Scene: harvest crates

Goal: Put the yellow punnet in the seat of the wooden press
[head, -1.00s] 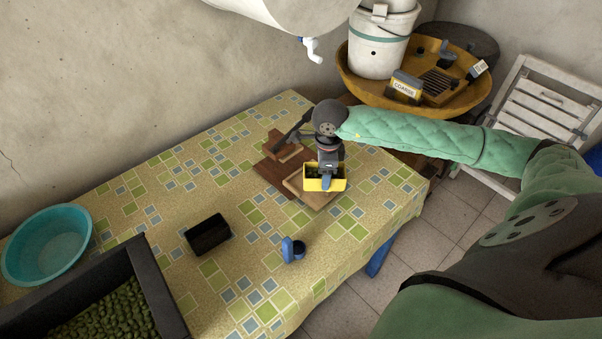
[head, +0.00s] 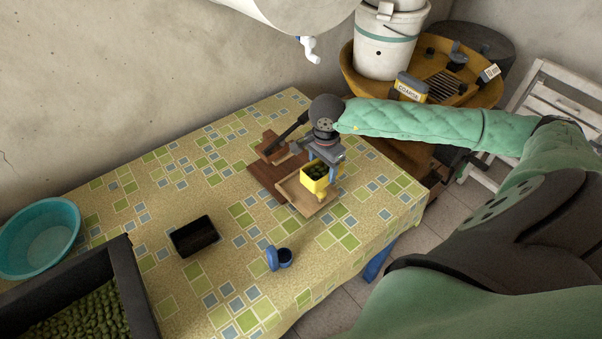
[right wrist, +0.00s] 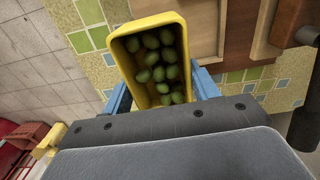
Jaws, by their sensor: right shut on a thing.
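The yellow punnet (head: 313,178), holding several green fruits, is in my right gripper (head: 326,176). In the right wrist view the punnet (right wrist: 134,45) sits between the two blue fingers, and the right gripper (right wrist: 158,95) is shut on it. The wooden press (head: 275,182) stands on the table, with a dark lever and a pale, rimmed square seat (head: 292,192). The punnet is over or beside the seat's right part; its exact height above it cannot be told. My left gripper is not in view.
A black tray (head: 195,236) and a small blue open container (head: 279,258) lie on the patterned tablecloth. A teal basin (head: 38,238) and a dark crate of green fruits (head: 139,290) are at the left. The table's right edge is close to the press.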

